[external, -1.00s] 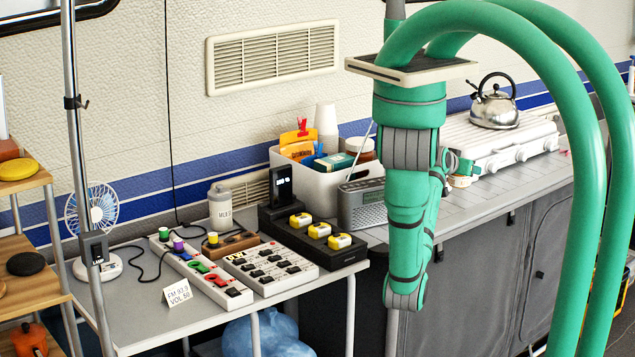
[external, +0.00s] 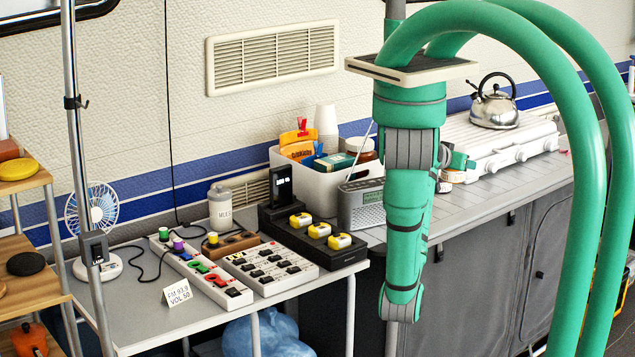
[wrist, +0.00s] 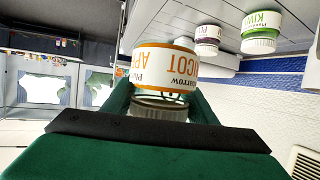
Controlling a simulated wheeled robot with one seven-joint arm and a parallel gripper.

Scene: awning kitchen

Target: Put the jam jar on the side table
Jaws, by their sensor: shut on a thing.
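A jam jar (wrist: 165,68) with a white, orange-edged label reading APRICOT fills the middle of the wrist view. My gripper (wrist: 163,97) is shut on it, with one dark green finger on each side. In the external view my gripper (external: 459,160) shows only partly beside my arm, above the counter near the stove. A small pale jar (external: 454,176) shows just below it; I cannot tell whether this is the held one. A low grey table (external: 140,318) stands at the left; I cannot tell whether it is the side table.
Two other jars, one purple-labelled (wrist: 207,39) and one green KIWI jar (wrist: 261,30), stand near the held jar. The grey table carries power strips (external: 200,268), a fan (external: 95,212) and a card (external: 178,292). A radio (external: 361,204) and white bin (external: 300,182) stand beyond it.

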